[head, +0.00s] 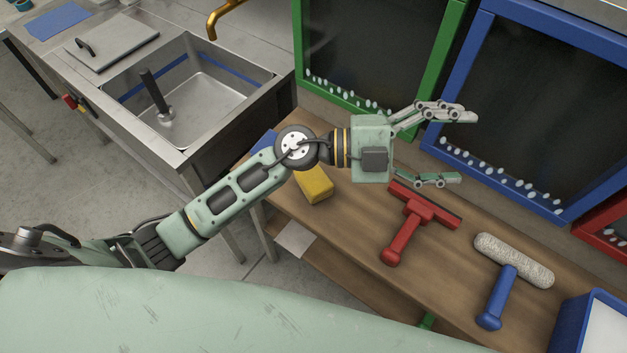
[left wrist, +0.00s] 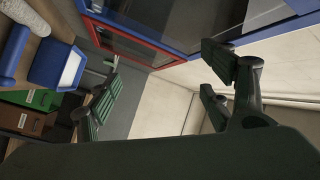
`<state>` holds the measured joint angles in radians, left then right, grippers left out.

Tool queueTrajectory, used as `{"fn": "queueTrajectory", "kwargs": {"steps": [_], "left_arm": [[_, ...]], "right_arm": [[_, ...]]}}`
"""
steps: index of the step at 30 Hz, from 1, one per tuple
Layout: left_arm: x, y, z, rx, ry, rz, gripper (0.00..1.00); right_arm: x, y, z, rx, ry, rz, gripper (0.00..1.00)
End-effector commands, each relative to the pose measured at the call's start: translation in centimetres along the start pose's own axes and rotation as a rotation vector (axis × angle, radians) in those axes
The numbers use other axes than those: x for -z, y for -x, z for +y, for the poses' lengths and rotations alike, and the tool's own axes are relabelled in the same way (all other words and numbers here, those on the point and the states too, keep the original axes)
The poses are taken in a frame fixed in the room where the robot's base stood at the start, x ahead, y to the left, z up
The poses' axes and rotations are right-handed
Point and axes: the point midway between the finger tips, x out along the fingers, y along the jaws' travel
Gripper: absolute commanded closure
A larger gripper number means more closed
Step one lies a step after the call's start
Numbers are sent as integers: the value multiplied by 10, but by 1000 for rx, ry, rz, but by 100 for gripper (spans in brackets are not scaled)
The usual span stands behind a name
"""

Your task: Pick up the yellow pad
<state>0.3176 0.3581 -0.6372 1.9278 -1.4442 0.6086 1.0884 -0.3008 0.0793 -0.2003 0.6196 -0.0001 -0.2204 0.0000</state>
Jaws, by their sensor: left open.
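The yellow pad (head: 314,186) is a small block lying on the wooden bench (head: 345,232), near its left end. My left forearm and wrist pass above it and hide part of its upper edge in the head view. My left gripper (head: 455,148) is open and empty, to the right of the pad and above the bench, pointing right. Its spread fingers also show in the left wrist view (left wrist: 165,85), with nothing between them. The pad is not seen in the left wrist view. My right gripper is not in view.
A red squeegee (head: 410,215) and a blue-handled roller (head: 505,280) lie on the bench to the right. A blue bin (head: 570,325) is at the lower right. Green (head: 443,70) and blue (head: 472,55) framed panels stand behind. A metal sink (head: 195,100) is at the left.

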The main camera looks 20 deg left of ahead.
Motion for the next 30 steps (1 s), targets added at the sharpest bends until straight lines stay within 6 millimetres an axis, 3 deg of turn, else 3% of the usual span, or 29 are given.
{"fn": "queueTrajectory", "kwargs": {"steps": [2, 5, 9, 12, 15, 18, 22, 30], "left_arm": [[-15, 1, 41, -237, -46, -14, 27], [-48, 24, 89, -542, -74, -93, 27], [-110, 92, 127, -938, -75, -324, 27], [-148, 150, 127, -1150, -55, -532, 27], [-172, 198, 115, -1287, -27, -722, 27], [-182, 230, 104, -1363, -5, -850, 27], [-188, 245, 101, -1397, 11, -916, 27], [-204, 247, 124, -1400, 14, -916, 27]], "right_arm": [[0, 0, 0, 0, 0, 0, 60], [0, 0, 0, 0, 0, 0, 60], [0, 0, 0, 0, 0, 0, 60], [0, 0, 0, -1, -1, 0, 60], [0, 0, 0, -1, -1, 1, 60], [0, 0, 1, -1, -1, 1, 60], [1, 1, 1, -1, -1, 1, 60], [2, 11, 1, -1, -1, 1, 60]]}}
